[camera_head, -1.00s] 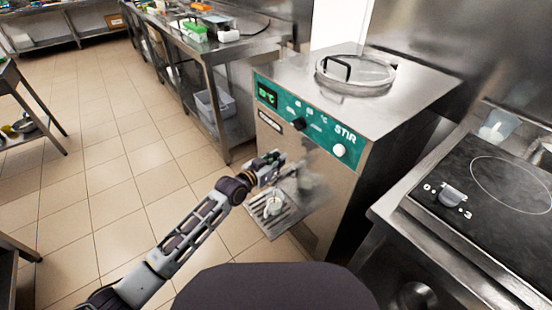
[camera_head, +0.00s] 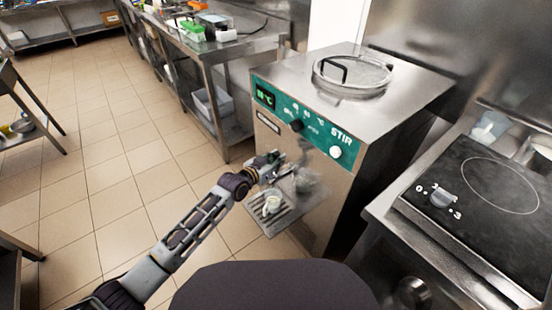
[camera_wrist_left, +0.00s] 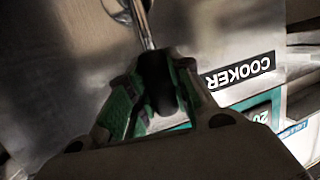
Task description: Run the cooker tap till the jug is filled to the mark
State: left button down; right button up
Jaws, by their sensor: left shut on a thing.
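The cooker (camera_head: 325,190) is a steel box with a green control panel and a round glass lid. Its tap (camera_head: 305,180) is a blurred metal shape low on the front. A small pale jug (camera_head: 271,206) stands on the slatted drip tray (camera_head: 286,219) below; its mark and fill level are too small to tell. My left gripper (camera_head: 271,170) is at the cooker's front, above and beside the jug. In the left wrist view its green-edged fingers (camera_wrist_left: 155,98) are shut on the black tap handle (camera_wrist_left: 155,72), at the end of a metal rod. My right gripper is out of view.
A dark hob (camera_head: 490,190) with a knob stands to the right of the cooker. A steel bench (camera_head: 235,52) with boxes stands behind left. The tiled floor (camera_head: 110,170) at left is clear.

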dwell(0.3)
pick_arm(q)
jog(key=c, duration=1.3)
grip_release()
jog(key=shift+o, duration=0.2)
jog(key=shift+s+a, duration=0.1)
jog(key=v, duration=1.1)
jog(key=shift+s+a, duration=0.15)
jog(key=shift+s, duration=0.1)
jog(key=shift+r, duration=0.15)
